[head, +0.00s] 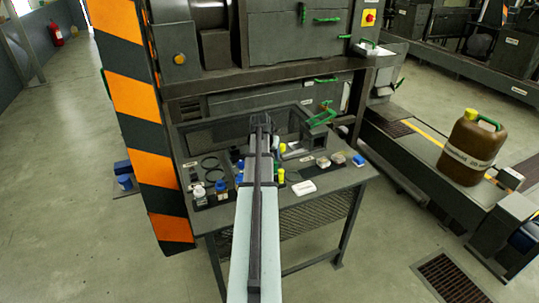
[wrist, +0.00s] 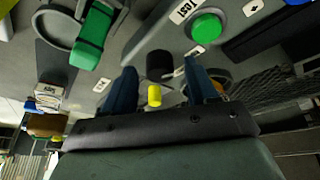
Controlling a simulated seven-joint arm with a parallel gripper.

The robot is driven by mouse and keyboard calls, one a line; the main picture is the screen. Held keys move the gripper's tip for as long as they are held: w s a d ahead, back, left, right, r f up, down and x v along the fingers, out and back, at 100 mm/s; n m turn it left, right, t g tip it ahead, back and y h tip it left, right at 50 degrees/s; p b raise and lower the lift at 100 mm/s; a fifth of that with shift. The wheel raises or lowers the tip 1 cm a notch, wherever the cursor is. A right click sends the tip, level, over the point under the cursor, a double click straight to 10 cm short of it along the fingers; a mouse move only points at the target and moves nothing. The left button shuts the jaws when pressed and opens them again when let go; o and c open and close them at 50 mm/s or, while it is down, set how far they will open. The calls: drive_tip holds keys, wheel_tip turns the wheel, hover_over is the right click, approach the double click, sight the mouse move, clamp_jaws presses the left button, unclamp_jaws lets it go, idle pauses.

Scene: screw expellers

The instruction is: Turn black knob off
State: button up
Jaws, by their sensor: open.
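A black knob-like round piece (wrist: 160,65) shows in the wrist view, ahead of and between my two dark blue fingers. My gripper (wrist: 159,68) is open, with a finger on either side of that piece. I cannot tell whether either finger touches it. A small yellow piece (wrist: 154,96) lies just below it in the picture, also between the fingers. In the head view my gripper (head: 261,122) is seen from behind, over the back of the workbench. My arm covers what lies beyond, and I cannot pick out the knob there.
A green round button (wrist: 206,28) and a green handle (wrist: 92,38) flank the fingers. The workbench (head: 340,182) carries small bottles and a white block (head: 303,187). An orange-and-black striped post (head: 137,95) stands left. A brown jug (head: 470,150) stands right.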

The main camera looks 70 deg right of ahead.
drive_tip(key=v, duration=1.4)
drive_tip(key=shift+d, duration=0.1)
idle(0.3)
